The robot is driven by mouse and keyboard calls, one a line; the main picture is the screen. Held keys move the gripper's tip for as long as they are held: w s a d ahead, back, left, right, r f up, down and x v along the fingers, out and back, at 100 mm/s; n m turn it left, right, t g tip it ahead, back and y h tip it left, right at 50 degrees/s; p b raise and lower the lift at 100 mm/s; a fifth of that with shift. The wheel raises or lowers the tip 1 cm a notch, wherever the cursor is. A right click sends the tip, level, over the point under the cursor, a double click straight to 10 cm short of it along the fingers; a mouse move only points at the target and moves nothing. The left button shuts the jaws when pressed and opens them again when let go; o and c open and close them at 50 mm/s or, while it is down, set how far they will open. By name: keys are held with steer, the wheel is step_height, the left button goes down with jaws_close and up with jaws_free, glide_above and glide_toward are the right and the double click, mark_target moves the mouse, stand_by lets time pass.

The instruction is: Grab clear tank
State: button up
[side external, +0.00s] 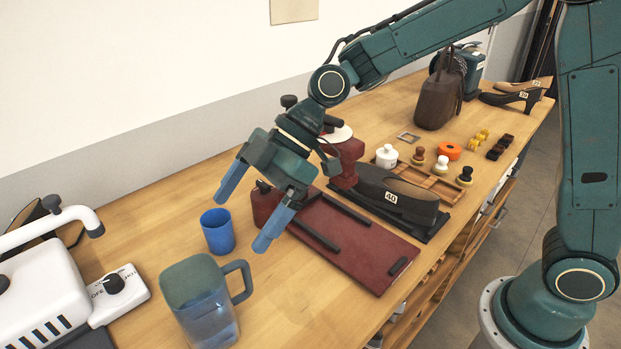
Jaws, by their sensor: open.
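The clear tank (205,312) stands upright on the wooden table at the bottom left of centre. It is see-through with a bluish lower part, a grey-green top and a dark handle on its right side. My gripper (243,221) is open and empty, with two blue fingers pointing down and to the left. It is above and behind the tank, apart from it. The tank's bottom edge is cut off by the frame.
A blue cup (217,232) stands just behind the tank, near my fingers. A white machine (38,290) is at the left. A dark red board (350,240) lies to the right, with a black shoe (385,195) beyond it. Bare table (290,310) lies right of the tank.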

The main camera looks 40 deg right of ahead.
mark_target(222, 268)
steer(key=x, duration=0.7)
steer(key=shift+a+f, duration=0.2)
steer(key=shift+f, duration=0.05)
steer(key=shift+x, duration=2.55)
steer(key=c, duration=1.8)
steer(key=shift+r, duration=0.3)
step_height(222, 268, up, 19)
steer(key=shift+r, duration=0.25)
